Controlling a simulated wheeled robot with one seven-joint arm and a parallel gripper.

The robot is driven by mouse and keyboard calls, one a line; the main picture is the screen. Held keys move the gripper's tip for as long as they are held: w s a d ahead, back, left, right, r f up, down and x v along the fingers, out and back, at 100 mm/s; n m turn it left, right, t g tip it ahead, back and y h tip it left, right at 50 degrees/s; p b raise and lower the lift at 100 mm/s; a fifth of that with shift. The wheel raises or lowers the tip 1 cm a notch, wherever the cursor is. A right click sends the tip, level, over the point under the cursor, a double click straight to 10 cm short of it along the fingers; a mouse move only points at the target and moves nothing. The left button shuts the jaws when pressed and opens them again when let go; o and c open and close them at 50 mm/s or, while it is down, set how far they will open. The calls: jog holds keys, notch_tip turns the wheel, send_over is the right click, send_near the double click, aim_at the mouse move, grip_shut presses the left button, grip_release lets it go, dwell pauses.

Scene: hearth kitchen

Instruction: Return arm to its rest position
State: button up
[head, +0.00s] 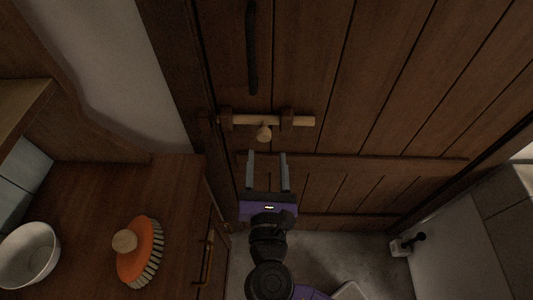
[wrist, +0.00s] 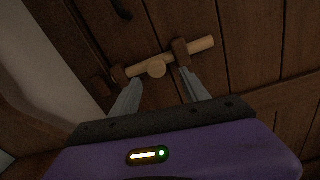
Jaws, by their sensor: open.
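My gripper (head: 267,158) is open and empty, with its two grey fingers parallel and apart. It points at the plank door (head: 400,90), just below a light wooden sliding bolt (head: 295,121) with a round knob. In the wrist view, the bolt (wrist: 200,47) and its knob lie just beyond the fingertips of my gripper (wrist: 160,82). A gap between the fingers and the knob seems to show in the head view. My arm reaches up from the bottom of the head view.
At left, a wooden counter (head: 88,200) holds a white bowl (head: 28,255) and an orange brush (head: 143,252) with a round knob. A dark door handle (head: 252,45) is above the bolt. A pale block (head: 470,240) stands at right. Some floor (head: 350,255) shows below the door.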

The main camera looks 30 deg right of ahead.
dwell(0.5)
jog(key=s+a+f+m+y, duration=0.4)
jog(key=a+f+m+y, duration=0.1)
jog(key=a+m+y, duration=0.5)
jog(key=s+d+r+m, duration=0.2)
jog(key=s+d+m, duration=0.3)
jog(key=s+m, duration=0.3)
jog(key=s+d+r+m, duration=0.3)
jog(key=s+d+m, duration=0.2)
jog(key=s+m, duration=0.4)
jog(key=v, duration=0.4)
jog(key=shift+s+f, duration=0.2)
jog(key=shift+s, duration=0.05)
dwell(0.3)
